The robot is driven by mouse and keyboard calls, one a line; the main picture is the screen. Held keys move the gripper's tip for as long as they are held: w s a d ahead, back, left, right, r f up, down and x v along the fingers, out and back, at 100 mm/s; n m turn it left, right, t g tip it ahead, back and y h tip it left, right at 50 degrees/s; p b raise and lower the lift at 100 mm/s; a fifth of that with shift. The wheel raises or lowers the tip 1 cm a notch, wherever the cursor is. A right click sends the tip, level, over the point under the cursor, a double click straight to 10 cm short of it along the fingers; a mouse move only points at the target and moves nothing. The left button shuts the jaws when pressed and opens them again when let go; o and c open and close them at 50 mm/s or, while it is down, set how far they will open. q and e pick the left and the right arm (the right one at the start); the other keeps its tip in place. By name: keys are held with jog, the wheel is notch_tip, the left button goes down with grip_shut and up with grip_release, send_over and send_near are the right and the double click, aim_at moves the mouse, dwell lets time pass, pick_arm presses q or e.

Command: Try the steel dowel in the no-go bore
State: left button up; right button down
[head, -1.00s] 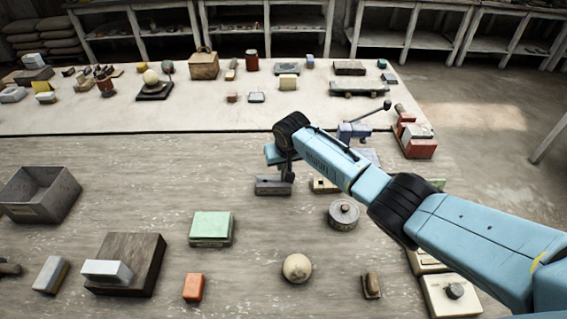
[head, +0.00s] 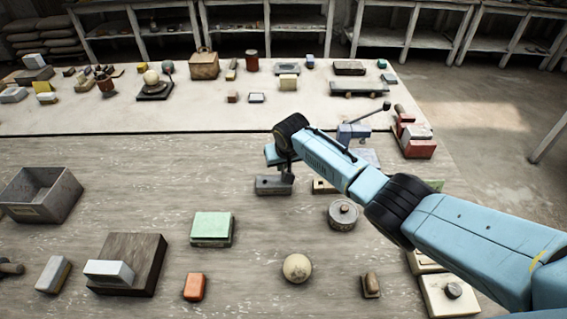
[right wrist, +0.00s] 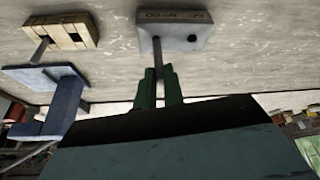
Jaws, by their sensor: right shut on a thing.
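My right gripper (right wrist: 160,92) is shut on the steel dowel (right wrist: 157,55), a thin grey rod between its green fingers. The dowel's far end meets the face of the grey gauge block (right wrist: 180,28), at the left of its two marked places in the right wrist view. The block's lettering is upside down there; a dark bore shows at its right. I cannot tell how far the dowel's end is in. In the head view the gripper (head: 286,166) stands over the dark grey gauge block (head: 268,187), its fingers mostly hidden by the wrist. My left gripper is not in view.
A beige block (right wrist: 60,30) with a dark hole and a rod is beside the gauge block. A blue stand with a lever (head: 354,132) is behind right. A round metal tin (head: 342,214), a green box (head: 212,229) and a plaster sphere (head: 297,268) stand nearer.

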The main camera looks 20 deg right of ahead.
pick_arm(q)
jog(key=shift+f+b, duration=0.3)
jog(key=shift+b, duration=0.05)
dwell(0.4)
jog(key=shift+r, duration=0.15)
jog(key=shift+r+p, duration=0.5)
jog(key=shift+p, duration=0.15)
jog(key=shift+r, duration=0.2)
dwell(2.5)
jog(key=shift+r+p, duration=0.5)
jog(key=shift+p, duration=0.2)
dwell(2.4)
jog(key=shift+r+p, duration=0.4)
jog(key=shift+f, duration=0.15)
